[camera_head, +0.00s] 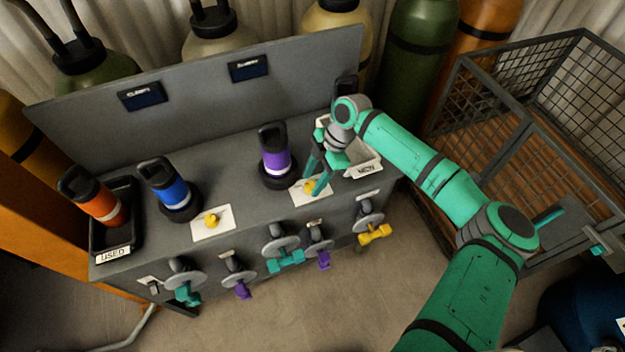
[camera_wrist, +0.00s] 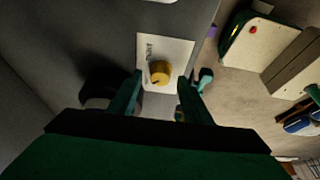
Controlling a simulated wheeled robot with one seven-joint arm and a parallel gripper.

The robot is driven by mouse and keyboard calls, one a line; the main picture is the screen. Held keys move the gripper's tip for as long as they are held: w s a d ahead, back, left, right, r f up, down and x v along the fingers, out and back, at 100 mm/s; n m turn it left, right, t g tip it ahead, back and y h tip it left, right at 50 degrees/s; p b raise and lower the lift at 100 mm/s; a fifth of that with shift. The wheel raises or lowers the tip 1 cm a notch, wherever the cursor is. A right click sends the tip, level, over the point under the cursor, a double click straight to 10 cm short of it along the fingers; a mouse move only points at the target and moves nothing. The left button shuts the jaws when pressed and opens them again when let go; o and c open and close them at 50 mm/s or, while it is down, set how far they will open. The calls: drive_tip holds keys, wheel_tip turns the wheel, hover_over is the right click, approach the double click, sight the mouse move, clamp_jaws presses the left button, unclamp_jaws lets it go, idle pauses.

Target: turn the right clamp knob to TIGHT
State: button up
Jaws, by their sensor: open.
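The right clamp knob (camera_head: 309,187) is a small round yellow knob on a white plate (camera_head: 298,199), near the front edge of the grey bench, right of the purple canister (camera_head: 276,155). In the wrist view the knob (camera_wrist: 159,72) shows with its white plate (camera_wrist: 178,48); small dark lettering on the plate is too small to read surely. My gripper (camera_head: 312,183) is open and points down at the knob. In the wrist view the fingertips (camera_wrist: 160,86) are on either side of the knob, with gaps showing; I cannot tell their exact height relative to it.
A second yellow knob (camera_head: 211,219) sits on a plate to the left. A blue canister (camera_head: 170,193) and an orange canister (camera_head: 98,207) in the USED tray (camera_head: 131,239) stand farther left. The white NEW tray (camera_head: 365,168) is close behind my gripper. Valve handles (camera_head: 287,259) line the bench front.

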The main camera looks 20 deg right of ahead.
drive_tip(key=shift+a+f, duration=0.2)
drive_tip(key=shift+f, duration=0.2)
drive_tip(key=shift+c, duration=0.4)
drive_tip(key=c, duration=1)
